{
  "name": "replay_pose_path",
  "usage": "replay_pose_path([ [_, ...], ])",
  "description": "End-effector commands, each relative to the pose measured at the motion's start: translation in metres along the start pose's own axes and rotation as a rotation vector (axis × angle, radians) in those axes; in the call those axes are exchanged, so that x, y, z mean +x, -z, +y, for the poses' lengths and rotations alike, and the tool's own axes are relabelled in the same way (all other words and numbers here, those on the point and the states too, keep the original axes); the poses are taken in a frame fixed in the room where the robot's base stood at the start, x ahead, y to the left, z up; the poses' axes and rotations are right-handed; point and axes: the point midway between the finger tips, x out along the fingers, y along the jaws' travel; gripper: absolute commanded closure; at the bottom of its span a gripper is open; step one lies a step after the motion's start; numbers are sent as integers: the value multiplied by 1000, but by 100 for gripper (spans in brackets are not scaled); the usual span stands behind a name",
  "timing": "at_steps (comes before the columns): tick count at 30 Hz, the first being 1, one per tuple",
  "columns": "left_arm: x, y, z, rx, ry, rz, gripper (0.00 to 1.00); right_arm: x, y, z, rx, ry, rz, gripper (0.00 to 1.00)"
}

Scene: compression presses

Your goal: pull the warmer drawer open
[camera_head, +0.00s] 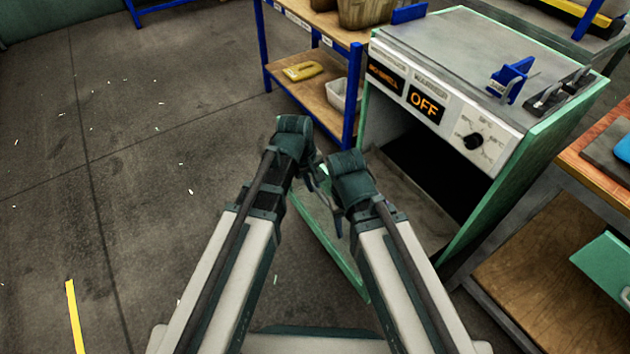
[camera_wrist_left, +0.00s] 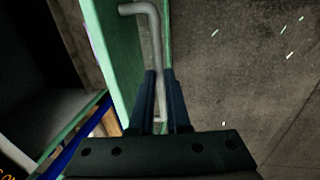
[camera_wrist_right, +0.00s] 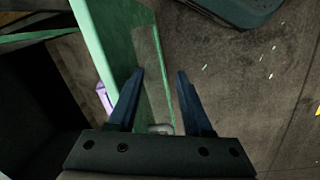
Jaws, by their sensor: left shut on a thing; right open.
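The warmer (camera_head: 445,85) is a grey cabinet with a green-edged body, an OFF display (camera_head: 426,103) and a dial (camera_head: 473,141). Its green-edged drawer front (camera_head: 345,265) stands out from the dark opening (camera_head: 430,170). My left gripper (camera_head: 316,182) is shut on the grey bar handle (camera_wrist_left: 145,9) of the green drawer front (camera_wrist_left: 120,50), as the left wrist view shows. My right gripper (camera_wrist_right: 160,73) is open beside the same front (camera_wrist_right: 120,45); a small grey end (camera_wrist_right: 160,128), perhaps the handle's, shows near its palm. My arms partly hide the drawer in the head view.
A blue-framed shelf (camera_head: 310,85) with a yellow item (camera_head: 303,71) and a white bin (camera_head: 344,95) stands behind. A wooden bench (camera_head: 545,270) is at the right. The floor (camera_head: 120,170) at the left is open, with small white scraps.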

Motion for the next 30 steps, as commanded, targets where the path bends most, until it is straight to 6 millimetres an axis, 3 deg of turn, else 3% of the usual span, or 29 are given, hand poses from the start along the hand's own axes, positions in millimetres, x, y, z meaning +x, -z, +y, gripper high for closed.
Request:
replay_pose_path([
  [9,0,1,0,0,-1,1,100,0,0,0,0,0,0,50],
  [10,0,1,0,0,-1,1,80,0,0,0,0,0,0,50],
  [14,0,0,0,0,-1,1,56,0,0,0,0,0,0,50],
  [30,-11,0,0,0,0,0,55,-10,-1,1,0,1,0,50],
])
